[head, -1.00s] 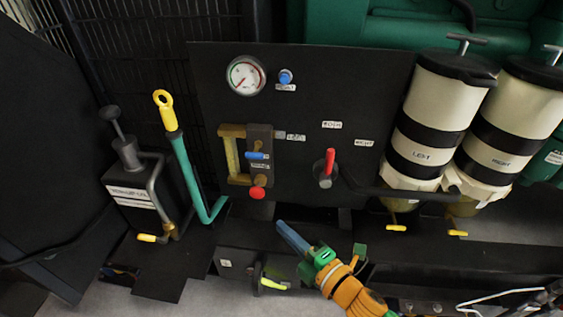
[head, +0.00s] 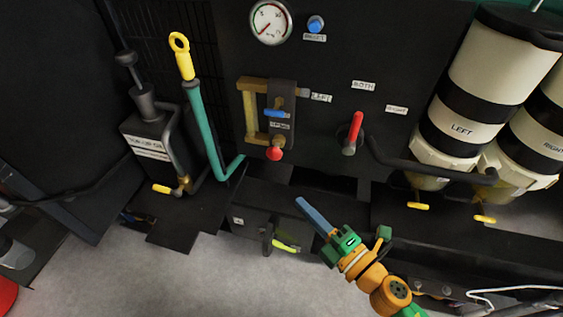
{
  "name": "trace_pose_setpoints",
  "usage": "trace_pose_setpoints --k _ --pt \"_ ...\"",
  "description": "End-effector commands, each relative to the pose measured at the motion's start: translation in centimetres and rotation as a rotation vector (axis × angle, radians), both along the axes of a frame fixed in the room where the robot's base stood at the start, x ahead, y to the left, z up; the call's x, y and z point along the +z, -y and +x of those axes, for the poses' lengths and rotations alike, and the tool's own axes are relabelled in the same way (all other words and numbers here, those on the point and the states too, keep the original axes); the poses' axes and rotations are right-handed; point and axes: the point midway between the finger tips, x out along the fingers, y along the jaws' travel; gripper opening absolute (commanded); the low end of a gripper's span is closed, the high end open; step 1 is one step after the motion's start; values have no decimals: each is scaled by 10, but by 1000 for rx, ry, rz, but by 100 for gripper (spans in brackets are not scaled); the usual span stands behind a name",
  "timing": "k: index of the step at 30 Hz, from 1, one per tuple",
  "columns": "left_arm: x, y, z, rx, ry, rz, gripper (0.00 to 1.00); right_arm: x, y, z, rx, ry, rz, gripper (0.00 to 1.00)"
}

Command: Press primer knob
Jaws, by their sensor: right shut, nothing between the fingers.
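A round red knob (head: 275,153) sits at the bottom of a dark block (head: 284,105) on the black panel. No readable label tells me which knob is the primer. A blue button (head: 316,24) sits higher on the panel beside a gauge. My right gripper (head: 302,206) is shut and empty. Its blue-grey fingers point up and left, below and slightly right of the red knob in the picture, with a visible gap. My left gripper is not in view.
A red selector lever (head: 355,128) stands right of the block. A brass bracket (head: 251,112) is at its left. A teal pump handle (head: 206,125) stands further left. The LEFT filter canister (head: 490,70) is at right. A lower box (head: 250,229) with a yellow-green lever lies below.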

Motion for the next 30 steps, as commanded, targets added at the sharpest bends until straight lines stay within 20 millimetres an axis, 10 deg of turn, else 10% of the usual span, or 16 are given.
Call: trace_pose_setpoints --k 17,30 --pt "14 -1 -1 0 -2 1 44 0 -56 83 -2 3 1 0" --pt "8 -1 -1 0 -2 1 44 -2 -49 123 -1 1 -1 0"
